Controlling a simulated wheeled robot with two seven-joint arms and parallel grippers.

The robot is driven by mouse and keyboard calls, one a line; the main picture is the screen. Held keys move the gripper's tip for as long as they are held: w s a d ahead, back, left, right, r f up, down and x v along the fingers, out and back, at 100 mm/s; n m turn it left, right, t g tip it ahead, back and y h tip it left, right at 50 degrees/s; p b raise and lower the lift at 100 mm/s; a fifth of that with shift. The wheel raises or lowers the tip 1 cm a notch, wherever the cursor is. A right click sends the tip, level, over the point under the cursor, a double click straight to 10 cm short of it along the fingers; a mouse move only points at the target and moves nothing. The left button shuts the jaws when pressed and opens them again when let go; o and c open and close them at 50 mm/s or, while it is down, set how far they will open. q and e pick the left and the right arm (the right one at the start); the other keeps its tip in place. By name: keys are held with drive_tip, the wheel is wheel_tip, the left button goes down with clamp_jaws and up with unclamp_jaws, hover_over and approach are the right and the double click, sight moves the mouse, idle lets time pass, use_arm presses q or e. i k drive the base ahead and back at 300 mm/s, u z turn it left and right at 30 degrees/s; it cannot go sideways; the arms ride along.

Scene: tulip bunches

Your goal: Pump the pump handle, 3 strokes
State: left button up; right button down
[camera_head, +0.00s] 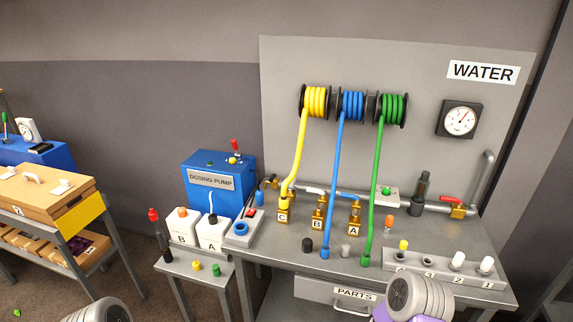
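The blue dosing pump (221,197) stands on the left, behind two white jugs, with its label facing me. A short red-tipped lever (236,147) stands up from its top. I cannot tell which of these two is the pump handle. Neither gripper's fingers are in view, and no gripper is seen near either lever.
White jugs B (182,228) and A (212,233) stand on the side stand (190,266). The grey workbench (300,245) carries brass valves and hanging yellow, blue and green hoses.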

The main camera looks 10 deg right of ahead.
sight(234, 143)
drive_tip(key=u, duration=1.05)
drive_tip(key=i, duration=0.7)
drive_tip(key=u, duration=0.45)
drive_tip(key=i, duration=1)
drive_tip(key=z, duration=0.6)
